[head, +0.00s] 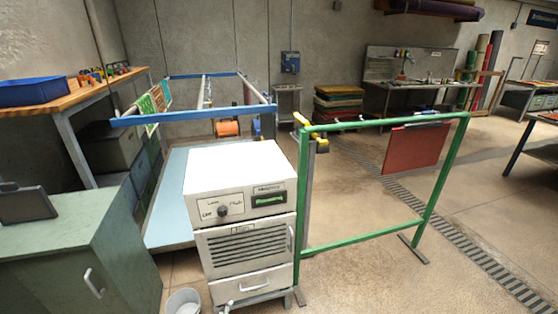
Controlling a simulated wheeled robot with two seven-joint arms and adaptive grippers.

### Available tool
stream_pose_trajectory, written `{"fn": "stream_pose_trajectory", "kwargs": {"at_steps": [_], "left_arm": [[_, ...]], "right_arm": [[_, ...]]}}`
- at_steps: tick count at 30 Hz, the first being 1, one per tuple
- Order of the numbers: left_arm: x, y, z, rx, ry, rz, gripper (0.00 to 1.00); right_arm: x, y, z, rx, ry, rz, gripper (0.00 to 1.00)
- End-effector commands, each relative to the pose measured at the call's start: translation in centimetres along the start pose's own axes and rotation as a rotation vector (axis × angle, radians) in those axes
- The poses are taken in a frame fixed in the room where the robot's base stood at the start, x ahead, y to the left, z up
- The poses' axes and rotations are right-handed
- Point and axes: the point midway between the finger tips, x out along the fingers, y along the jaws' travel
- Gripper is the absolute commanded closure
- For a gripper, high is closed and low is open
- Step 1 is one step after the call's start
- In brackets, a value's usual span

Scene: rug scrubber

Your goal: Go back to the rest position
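Neither of my grippers shows in the head view, and no arm comes in from the left or right. A white control cabinet (239,165) stands upright at the middle front. It has a dark knob (223,211) and a lit green display (269,199) on its upper panel. Below are a louvred panel and a shut drawer (249,284). Behind it the scrubber's blue frame (190,116) spans a pale blue bed (170,205), which the cabinet partly hides. An orange roller (228,129) shows under the frame.
A green rail frame (380,242) with a red rug piece (414,148) stands at the right. A green cabinet (75,240) fills the lower left, with a grey bucket (183,301) beside it. A wooden bench (100,85) is behind. Concrete floor (370,285) is open at the lower right.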

Motion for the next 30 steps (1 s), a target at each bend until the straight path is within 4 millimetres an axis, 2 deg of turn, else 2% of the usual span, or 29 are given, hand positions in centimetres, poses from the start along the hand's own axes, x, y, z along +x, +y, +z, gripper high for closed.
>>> {"fn": "stream_pose_trajectory", "kwargs": {"at_steps": [1,7,14,18,23,30], "left_arm": [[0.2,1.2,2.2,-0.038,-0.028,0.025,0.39],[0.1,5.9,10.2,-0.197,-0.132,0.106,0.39],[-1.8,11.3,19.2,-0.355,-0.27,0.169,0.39],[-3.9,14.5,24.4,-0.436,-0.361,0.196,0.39],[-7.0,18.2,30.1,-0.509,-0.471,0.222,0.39],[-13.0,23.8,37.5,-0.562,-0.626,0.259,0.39]], "right_arm": [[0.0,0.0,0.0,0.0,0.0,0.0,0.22],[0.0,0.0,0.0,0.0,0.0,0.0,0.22],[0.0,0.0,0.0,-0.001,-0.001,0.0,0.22],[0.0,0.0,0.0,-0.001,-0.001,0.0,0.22],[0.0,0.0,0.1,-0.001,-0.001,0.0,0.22],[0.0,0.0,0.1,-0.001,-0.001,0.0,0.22]]}}
